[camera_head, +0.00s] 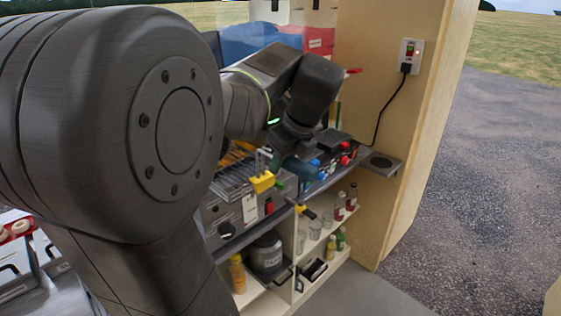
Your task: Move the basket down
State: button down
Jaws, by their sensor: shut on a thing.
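The wire basket (236,172) is at the fryer on the counter, left of the middle, partly hidden behind my large arm link. A yellow block (262,182) with a thin metal hook above it is at its right end. My gripper (284,170) is just right of the basket, below my dark wrist, and is shut on the basket, seemingly at its handle end. The fingertips and the exact contact are small and hard to make out. How deep the basket sits cannot be told.
A metal fryer box (232,214) stands on the counter. A yellow and black lever (304,211) sticks out at the front edge. Shelves below hold bottles (340,205) and a grey pot (266,252). A wooden side wall (385,130) closes the right.

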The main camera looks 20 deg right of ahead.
jog(key=shift+s+f+b, duration=0.1)
jog(key=shift+f+b, duration=0.8)
jog(key=shift+w+a+r+p, duration=0.15)
jog(key=shift+w+r+p, duration=0.15)
jog(key=shift+p, duration=0.15)
jog(key=w+a+p, duration=0.2)
jog(key=w, duration=0.3)
jog(key=w+a+p, duration=0.2)
jog(key=w+p, duration=0.1)
jog(key=w, duration=0.3)
jog(key=w+a+p, duration=0.3)
jog(key=w, duration=0.3)
jog(key=shift+w+a+f, duration=0.1)
jog(key=shift+w+f, duration=0.15)
jog(key=shift+w+a+r+p, duration=0.15)
jog(key=shift+w+p, duration=0.15)
jog(key=shift+w, duration=0.1)
